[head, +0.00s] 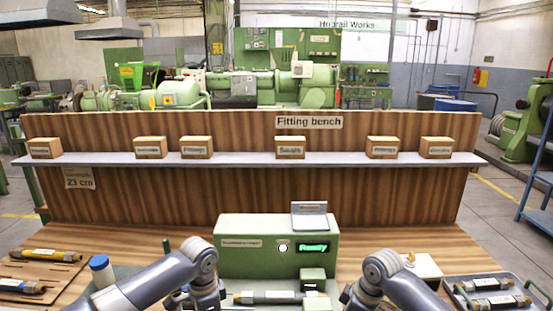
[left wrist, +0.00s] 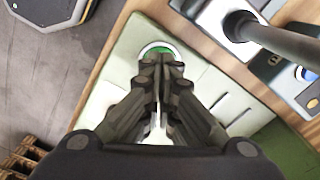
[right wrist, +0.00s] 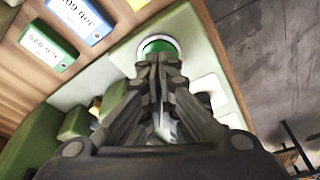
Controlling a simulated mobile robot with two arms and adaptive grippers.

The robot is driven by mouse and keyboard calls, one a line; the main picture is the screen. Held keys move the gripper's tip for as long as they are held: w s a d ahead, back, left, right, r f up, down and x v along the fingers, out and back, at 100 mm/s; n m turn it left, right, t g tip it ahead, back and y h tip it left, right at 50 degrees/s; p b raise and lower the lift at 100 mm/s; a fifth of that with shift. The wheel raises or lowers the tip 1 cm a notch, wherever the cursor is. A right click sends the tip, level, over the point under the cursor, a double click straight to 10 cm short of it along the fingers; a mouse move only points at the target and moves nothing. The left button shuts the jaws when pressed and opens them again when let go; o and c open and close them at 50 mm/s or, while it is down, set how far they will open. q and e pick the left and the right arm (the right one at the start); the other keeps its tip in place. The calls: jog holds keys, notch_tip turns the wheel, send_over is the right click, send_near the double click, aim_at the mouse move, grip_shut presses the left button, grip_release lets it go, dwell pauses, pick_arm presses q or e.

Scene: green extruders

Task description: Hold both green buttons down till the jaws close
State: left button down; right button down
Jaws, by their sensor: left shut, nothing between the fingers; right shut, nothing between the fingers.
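The green press (head: 235,262) stands on the bench with a lit green "Ready" display (head: 313,247). A metal tube-like workpiece (head: 268,297) lies in front of it by a green jaw block (head: 313,280). In the left wrist view a green button (left wrist: 158,47) in a pale ring lies just beyond the fingertips of my left gripper (left wrist: 160,66), which is shut and empty. In the right wrist view another green button (right wrist: 160,45) lies just beyond the fingertips of my right gripper (right wrist: 160,62), also shut and empty. I cannot tell whether either touches its button. Both grippers are out of the head view.
A board with yellow and blue-marked tools (head: 45,262) lies on the left, near a blue-capped container (head: 101,268). A tray with cylindrical parts (head: 492,290) is on the right. A shelf (head: 240,160) with several labelled wooden boxes runs behind the press.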

pick_arm(q)
jog(key=shift+s+f, duration=0.1)
jog(key=shift+f, duration=1.25)
dwell(1.1)
pick_arm(e)
jog(key=shift+s+f, duration=0.1)
jog(key=shift+f, duration=0.95)
dwell(1.5)
jog(key=w+a+v, duration=0.1)
jog(key=v, duration=0.7)
jog(key=shift+a+r, duration=0.2)
jog(key=shift+a, duration=0.15)
pick_arm(q)
jog(key=shift+r, duration=0.1)
notch_tip(320, 180, up, 8)
pick_arm(e)
jog(key=shift+w, duration=0.1)
dwell(0.6)
dwell(0.4)
